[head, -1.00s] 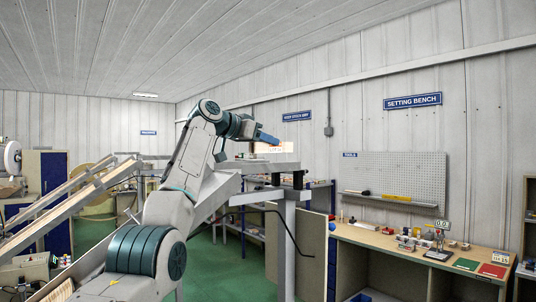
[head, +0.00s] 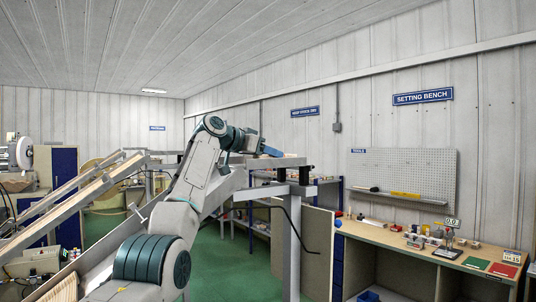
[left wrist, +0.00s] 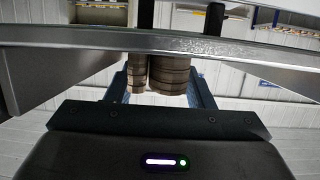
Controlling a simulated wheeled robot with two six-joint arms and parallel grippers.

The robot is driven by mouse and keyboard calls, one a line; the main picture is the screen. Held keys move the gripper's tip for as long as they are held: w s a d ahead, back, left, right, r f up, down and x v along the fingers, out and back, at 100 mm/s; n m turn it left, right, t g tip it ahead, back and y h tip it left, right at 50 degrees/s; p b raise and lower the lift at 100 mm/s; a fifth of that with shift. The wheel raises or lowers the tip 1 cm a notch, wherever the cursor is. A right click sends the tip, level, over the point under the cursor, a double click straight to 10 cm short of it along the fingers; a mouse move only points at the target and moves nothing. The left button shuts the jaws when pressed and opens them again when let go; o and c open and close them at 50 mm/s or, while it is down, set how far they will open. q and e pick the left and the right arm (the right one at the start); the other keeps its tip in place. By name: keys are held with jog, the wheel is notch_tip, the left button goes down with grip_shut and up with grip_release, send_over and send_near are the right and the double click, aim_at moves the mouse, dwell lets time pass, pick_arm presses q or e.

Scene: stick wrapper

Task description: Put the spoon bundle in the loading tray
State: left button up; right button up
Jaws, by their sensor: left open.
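My left gripper (head: 272,152) is at the end of the raised arm, its blue fingers just above the top of a grey metal frame (head: 262,163). In the left wrist view its two blue fingers (left wrist: 160,92) are spread apart. Two dark brown, ringed round parts (left wrist: 168,74) show between and beyond the fingers; I cannot tell what they belong to or whether anything touches them. I cannot make out the spoon bundle for certain. Pale wooden sticks (head: 66,289) lie at the lower left, and I cannot tell which part is the loading tray. My right gripper is out of view.
A grey metal bar (left wrist: 230,50) crosses close in front of the left wrist camera. Sloping rails (head: 70,200) run up at the left. The setting bench (head: 400,245) with small tools stands at the right. Green floor (head: 235,270) lies open between.

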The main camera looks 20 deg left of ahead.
pick_arm(q)
jog(key=b+v, duration=0.1)
jog(key=v, duration=0.1)
jog(key=b+v, duration=0.2)
jog(key=shift+a+f, duration=0.1)
jog(key=shift+f, duration=0.15)
jog(key=b+v, duration=0.1)
jog(key=v, duration=0.2)
jog(key=b+v, duration=0.2)
jog(key=v, duration=0.2)
jog(key=shift+r, duration=0.2)
jog(key=shift+s+a+r, duration=0.1)
jog(key=shift+s+r, duration=0.05)
jog(key=shift+s, duration=0.05)
jog(key=shift+s+a+r, duration=0.1)
jog(key=shift+s+r, duration=0.05)
